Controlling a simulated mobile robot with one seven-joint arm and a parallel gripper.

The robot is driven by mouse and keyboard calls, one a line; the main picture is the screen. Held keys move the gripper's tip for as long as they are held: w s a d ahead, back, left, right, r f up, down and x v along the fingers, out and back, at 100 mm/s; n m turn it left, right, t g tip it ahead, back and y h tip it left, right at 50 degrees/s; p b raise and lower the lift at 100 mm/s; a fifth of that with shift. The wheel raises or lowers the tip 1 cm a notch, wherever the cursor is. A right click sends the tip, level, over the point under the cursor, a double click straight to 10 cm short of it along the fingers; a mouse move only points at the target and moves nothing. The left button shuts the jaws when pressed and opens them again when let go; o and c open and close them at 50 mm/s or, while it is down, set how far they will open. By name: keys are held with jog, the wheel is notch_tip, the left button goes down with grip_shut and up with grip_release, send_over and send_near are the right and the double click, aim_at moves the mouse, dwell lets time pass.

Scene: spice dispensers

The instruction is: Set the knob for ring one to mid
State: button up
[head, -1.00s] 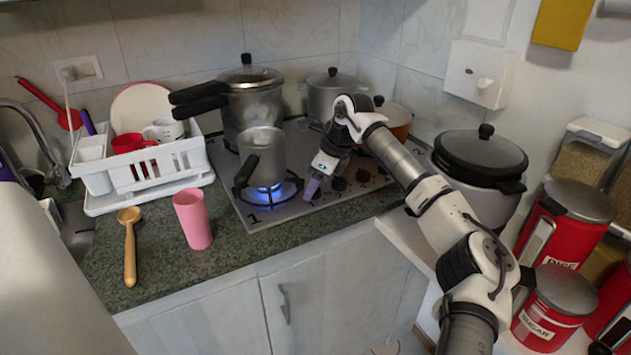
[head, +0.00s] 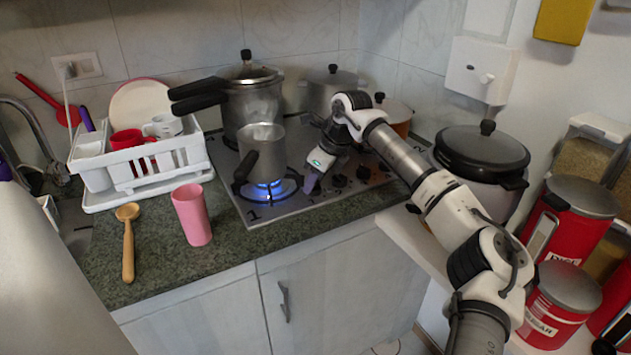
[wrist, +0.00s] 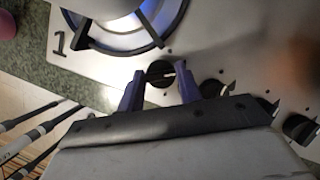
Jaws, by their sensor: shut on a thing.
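The stove (head: 253,212) has a "1" printed beside its front left burner. That burner burns blue (head: 268,184) under a grey pot (head: 262,150). The ring one knob (wrist: 160,71) is a dark round knob in front of that burner, seen in the wrist view with a pale strip across it. My gripper (head: 311,184) is down at the stove's front edge, with its purple fingers (wrist: 160,76) on both sides of this knob, shut on it. The fingers hide the knob's sides. I cannot read its exact setting.
Other dark knobs (wrist: 212,88) sit in a row to the right, close to my gripper. A pressure cooker (head: 252,100) stands behind the pot. A pink cup (head: 192,215) and a wooden spoon (head: 128,240) are on the counter at left.

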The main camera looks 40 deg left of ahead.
jog(key=m+t+b, duration=0.1)
jog(key=m, duration=0.1)
jog(key=m+b, duration=0.1)
jog(key=m, duration=0.1)
jog(key=shift+s+f+t+b, duration=0.1)
jog(key=shift+f+t+b, duration=0.05)
jog(key=shift+t+b, duration=0.25)
jog(key=shift+s+m+t+h+b, duration=0.1)
jog(key=shift+m+t+h+b, duration=0.35)
jog(key=shift+m+b, duration=1.2)
jog(key=shift+m+t+p, duration=0.25)
jog(key=shift+m+p, duration=0.2)
jog(key=shift+m, duration=0.2)
jog(key=o, duration=1)
jog(key=shift+y, duration=0.25)
jog(key=shift+r, duration=0.2)
jog(key=b+v, duration=0.1)
jog(key=v, duration=1.2)
jog(key=shift+s+r, duration=0.15)
jog(key=shift+r, duration=0.25)
